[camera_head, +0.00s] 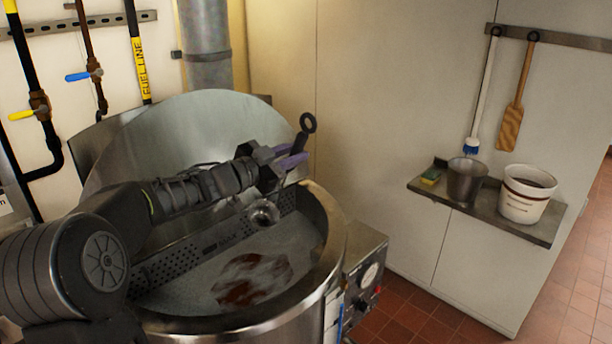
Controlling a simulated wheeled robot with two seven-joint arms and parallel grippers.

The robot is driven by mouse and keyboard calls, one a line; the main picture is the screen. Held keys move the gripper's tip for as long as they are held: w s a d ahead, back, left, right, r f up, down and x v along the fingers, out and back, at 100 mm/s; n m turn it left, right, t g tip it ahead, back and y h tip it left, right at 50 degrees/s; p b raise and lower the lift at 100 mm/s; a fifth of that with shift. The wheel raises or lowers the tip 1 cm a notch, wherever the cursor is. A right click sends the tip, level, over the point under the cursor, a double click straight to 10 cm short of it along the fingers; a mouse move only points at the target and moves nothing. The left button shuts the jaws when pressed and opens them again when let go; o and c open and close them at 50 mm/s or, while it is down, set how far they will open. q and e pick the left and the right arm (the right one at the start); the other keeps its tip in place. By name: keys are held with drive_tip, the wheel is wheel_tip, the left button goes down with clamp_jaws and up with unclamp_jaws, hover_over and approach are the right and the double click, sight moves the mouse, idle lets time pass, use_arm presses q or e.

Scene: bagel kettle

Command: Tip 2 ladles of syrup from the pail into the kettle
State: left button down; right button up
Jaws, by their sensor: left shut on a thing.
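The large steel kettle (331,228) stands at the lower left and holds greyish, foamy liquid with a reddish-brown patch (248,287) in it. My left arm reaches over the kettle from the left. My left gripper (291,160), with purple fingers, is shut on the dark handle of the ladle (302,138). The handle's ring end points up, and the shiny bowl (264,214) hangs over the kettle's liquid. Whether the bowl holds anything is hard to tell. The white pail (524,208) with a dark band stands on the wall shelf at the right, dark inside. My right gripper is not in view.
A perforated metal strip (222,238) spans the kettle, and its raised lid (180,137) is behind. The shelf (431,191) also holds a steel container (465,184) and a sponge (431,176). A brush (482,98) and wooden paddle (514,117) hang above. A control box (365,276) adjoins the kettle.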

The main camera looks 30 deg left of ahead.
use_arm(q)
drive_tip(key=shift+w+a+r+n, duration=0.15)
drive_tip(key=shift+a+r+n, duration=0.4)
drive_tip(key=shift+r, duration=0.25)
drive_tip(key=shift+w+a+r+n, duration=0.15)
drive_tip(key=shift+a+r+n, duration=0.2)
drive_tip(key=shift+a+r, duration=0.35)
drive_tip(key=shift+d, duration=0.1)
